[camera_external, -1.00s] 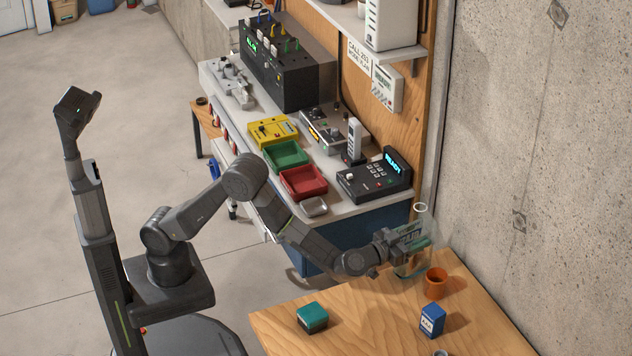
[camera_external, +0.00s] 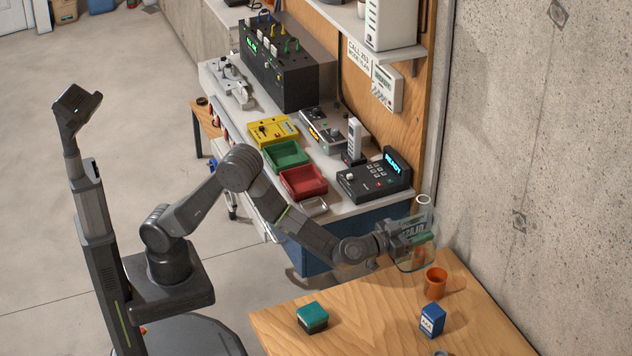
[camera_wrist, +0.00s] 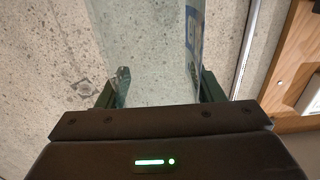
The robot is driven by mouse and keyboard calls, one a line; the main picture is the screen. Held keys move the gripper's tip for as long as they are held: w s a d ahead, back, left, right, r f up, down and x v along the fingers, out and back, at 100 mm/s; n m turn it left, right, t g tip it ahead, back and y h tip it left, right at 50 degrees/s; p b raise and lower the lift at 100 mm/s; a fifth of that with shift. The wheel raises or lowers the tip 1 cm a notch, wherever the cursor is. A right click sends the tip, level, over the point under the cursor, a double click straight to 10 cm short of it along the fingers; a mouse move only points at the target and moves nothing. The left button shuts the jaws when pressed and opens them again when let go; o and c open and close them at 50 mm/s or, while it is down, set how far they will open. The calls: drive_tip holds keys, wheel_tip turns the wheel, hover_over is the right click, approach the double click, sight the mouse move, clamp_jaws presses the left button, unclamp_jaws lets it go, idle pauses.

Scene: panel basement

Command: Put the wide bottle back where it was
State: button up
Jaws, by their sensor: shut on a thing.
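The wide bottle (camera_external: 425,216) is clear glass with a narrow neck and a label, and it stands about upright in my gripper (camera_external: 415,240). My gripper is shut on its body, above the back of the wooden table (camera_external: 370,304). The bottle seems to be off the table top. In the wrist view, the glass bottle (camera_wrist: 150,50) fills the space between the two fingers (camera_wrist: 160,92), with the blue and white label (camera_wrist: 194,40) at its right side.
An orange cup (camera_external: 435,284) stands just below the bottle in the picture, close to it. A blue box (camera_external: 432,320) and a teal-topped box (camera_external: 312,317) stand on the table. The concrete wall (camera_external: 540,180) is close on the right. The table's middle is clear.

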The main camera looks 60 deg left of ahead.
drive_tip(key=s+d+r+m+h, duration=0.1)
drive_tip(key=r, duration=0.1)
drive_tip(key=s+d+r+m+h+p, duration=0.1)
drive_tip(key=r+h, duration=0.1)
drive_tip(key=d+r+m+h+p, duration=0.1)
drive_tip(key=d+r+h, duration=0.1)
drive_tip(key=r, duration=0.1)
drive_tip(key=shift+s+g, duration=0.3)
drive_tip(key=shift+s, duration=0.1)
drive_tip(key=shift+s+d+r+m+g+h+p, duration=0.95)
drive_tip(key=shift+s+d+m+g+h+p, duration=1.6)
drive_tip(key=shift+s+d+m+g+h, duration=1.75)
drive_tip(key=s+a+f+m+g+h+p, duration=0.1)
drive_tip(key=s+f, duration=0.1)
drive_tip(key=f, duration=0.2)
drive_tip(key=s+a+f+h+p, duration=0.1)
drive_tip(key=s+f, duration=0.1)
drive_tip(key=f, duration=0.3)
drive_tip(key=s+a+f+m+g+h+p, duration=0.1)
drive_tip(key=s+f, duration=0.1)
drive_tip(key=f, duration=0.3)
drive_tip(key=shift+m+g+h+p, duration=0.3)
drive_tip(key=shift+h+p, duration=0.1)
drive_tip(key=shift+f+b, duration=0.25)
drive_tip(key=shift+b, duration=0.05)
drive_tip(key=o, duration=1.1)
drive_tip(key=shift+o, duration=0.2)
drive_tip(key=shift+r, duration=0.1)
